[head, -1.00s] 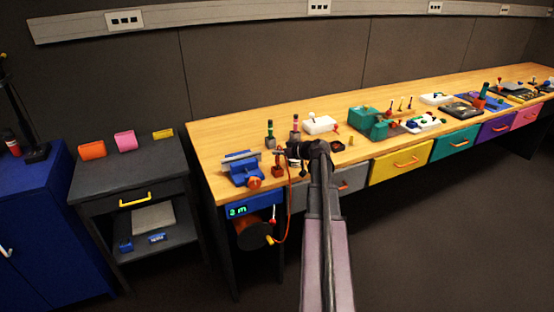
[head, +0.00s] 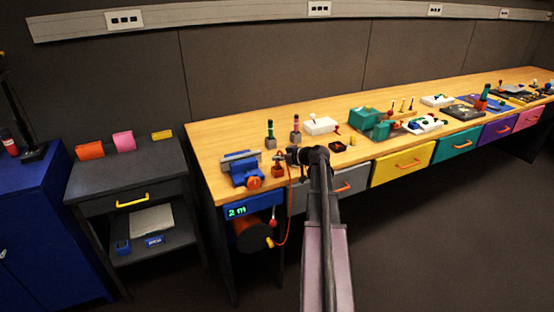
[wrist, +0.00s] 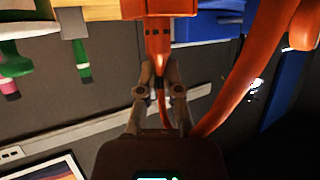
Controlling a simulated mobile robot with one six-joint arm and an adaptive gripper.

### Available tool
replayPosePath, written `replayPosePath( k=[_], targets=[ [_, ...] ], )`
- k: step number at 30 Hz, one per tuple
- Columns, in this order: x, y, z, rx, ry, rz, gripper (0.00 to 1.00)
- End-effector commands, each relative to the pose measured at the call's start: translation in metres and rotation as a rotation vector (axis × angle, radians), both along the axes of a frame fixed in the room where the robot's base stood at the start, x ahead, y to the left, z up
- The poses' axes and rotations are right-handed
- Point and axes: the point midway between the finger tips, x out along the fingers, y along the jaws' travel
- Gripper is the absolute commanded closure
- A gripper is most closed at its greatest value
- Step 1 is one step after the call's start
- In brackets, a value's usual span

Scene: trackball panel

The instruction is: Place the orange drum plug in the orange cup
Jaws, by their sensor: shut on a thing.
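The orange drum plug (wrist: 157,45), with dark slots, is between the fingers of my gripper (wrist: 158,82), which is shut on it. The wrist view is upside down. There the plug meets the wider orange cup (wrist: 158,7) end to end; I cannot tell how deep it sits inside. In the head view the orange cup (head: 277,171) stands near the bench's front edge, and my gripper (head: 288,157) is just above it. The plug is too small to make out there. The orange cable (head: 288,215) hangs from the gripper area down to the drum (head: 250,238).
A blue vise (head: 244,172) stands close left of the cup. A green-topped handle (head: 270,130) and a pink-topped handle (head: 295,127) stand behind it. In the wrist view the thick orange cable (wrist: 243,80) passes beside my gripper. Bare bench top (head: 225,130) lies at the back left.

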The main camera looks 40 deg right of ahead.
Motion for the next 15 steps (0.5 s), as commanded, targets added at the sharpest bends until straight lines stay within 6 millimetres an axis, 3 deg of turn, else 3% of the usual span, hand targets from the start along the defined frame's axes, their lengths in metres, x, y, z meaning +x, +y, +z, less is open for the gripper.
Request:
replayPosePath(
  k=[3,7,15],
  targets=[
    [-0.0001,-0.0001,-0.0039,0.0,0.0,0.0,1.0],
    [-0.0001,-0.0001,-0.0027,0.0,0.0,0.0,0.6],
    [-0.0001,-0.0001,-0.0027,0.0,0.0,0.0,0.57]
  ],
)
